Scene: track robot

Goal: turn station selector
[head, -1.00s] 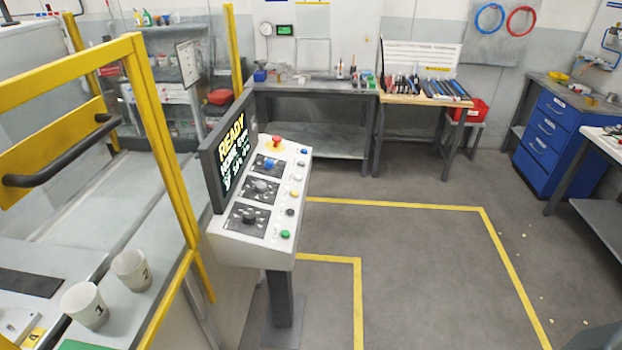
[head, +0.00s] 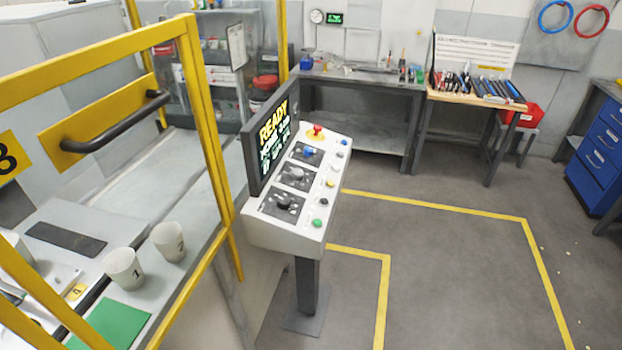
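A control console (head: 288,237) stands on a post left of the picture's middle. Its sloped top carries three selector knobs on dark plates: a blue one (head: 308,151) at the far end, a grey one (head: 295,174) in the middle and a dark one (head: 284,202) at the near end. I cannot tell from the labels which is the station selector. A screen (head: 271,135) behind them reads READY in yellow, with smaller lines below. A red mushroom button (head: 318,130) and a column of small buttons, with a green one (head: 317,223) nearest, also sit there. Neither gripper is in view.
A yellow guard frame (head: 203,130) with a black handle (head: 120,130) stands left of the console. Two numbered cups (head: 123,268) stand on a ledge behind it. Workbenches (head: 360,83) line the back wall. The grey floor (head: 440,270) right of the console is clear, with yellow lines.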

